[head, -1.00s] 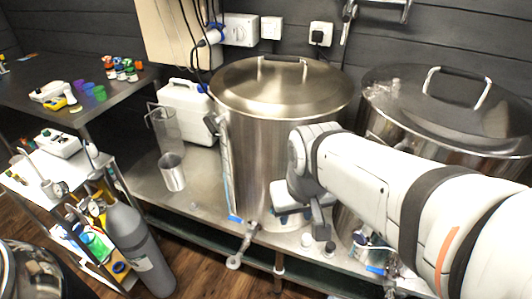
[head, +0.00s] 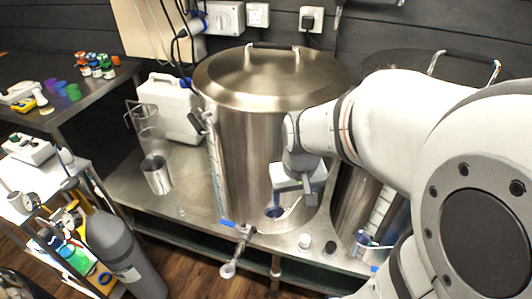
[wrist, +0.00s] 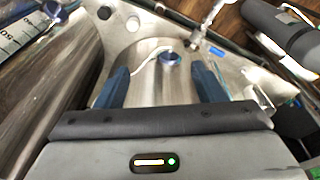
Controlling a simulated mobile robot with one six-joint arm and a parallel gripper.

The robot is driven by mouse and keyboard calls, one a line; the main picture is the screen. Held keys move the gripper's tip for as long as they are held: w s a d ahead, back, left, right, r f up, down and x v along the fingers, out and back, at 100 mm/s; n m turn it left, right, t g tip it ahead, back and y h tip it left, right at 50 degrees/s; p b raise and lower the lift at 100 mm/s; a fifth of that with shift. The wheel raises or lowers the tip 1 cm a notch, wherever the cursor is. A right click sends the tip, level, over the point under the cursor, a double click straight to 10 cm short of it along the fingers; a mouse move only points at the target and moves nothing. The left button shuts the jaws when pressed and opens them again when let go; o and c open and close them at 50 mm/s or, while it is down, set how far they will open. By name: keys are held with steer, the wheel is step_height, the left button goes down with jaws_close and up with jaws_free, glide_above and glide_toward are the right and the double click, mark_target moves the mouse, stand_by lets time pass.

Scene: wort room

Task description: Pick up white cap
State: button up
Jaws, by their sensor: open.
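The white cap (head: 305,240) stands on the steel bench near its front edge, in front of the middle kettle. A black cap (head: 330,248) stands just to its right. My gripper (head: 290,207) is up against the front of the kettle in the picture, above and slightly left of the white cap, apart from it. In the wrist view my gripper (wrist: 160,78) shows two blue fingers spread wide with nothing held. Beyond them the white cap (wrist: 132,24) lies towards the upper left, with the black cap (wrist: 104,13) farther left.
The large steel kettle (head: 250,130) stands behind my gripper, with a blue-handled tap (head: 237,229) at its front left. A blue-rimmed fitting (wrist: 170,57) shows between my fingers. A steel cup (head: 157,175) and a white jerrycan (head: 175,105) stand left. A gas cylinder (head: 122,245) is lower left.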

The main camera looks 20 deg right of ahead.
steer(key=w+d+f+m+g+b, duration=0.1)
steer(key=w+d+f+b, duration=0.25)
steer(key=f, duration=0.75)
steer(key=w+d+f+m+g+b, duration=0.1)
steer(key=w+d+f+b, duration=0.25)
steer(key=f, duration=0.75)
steer(key=b, duration=0.1)
glide_above(305, 238)
steer(key=f, duration=0.6)
steer(key=shift+w+d, duration=0.15)
steer(key=shift+w, duration=0.05)
step_height(305, 238, down, 7)
steer(key=shift+s+f+b, duration=0.15)
steer(key=shift+b, duration=0.8)
steer(key=shift+c, duration=0.4)
steer(key=c, duration=1)
step_height(305, 238, up, 10)
steer(key=shift+r+p, duration=0.1)
steer(key=shift+p, duration=1)
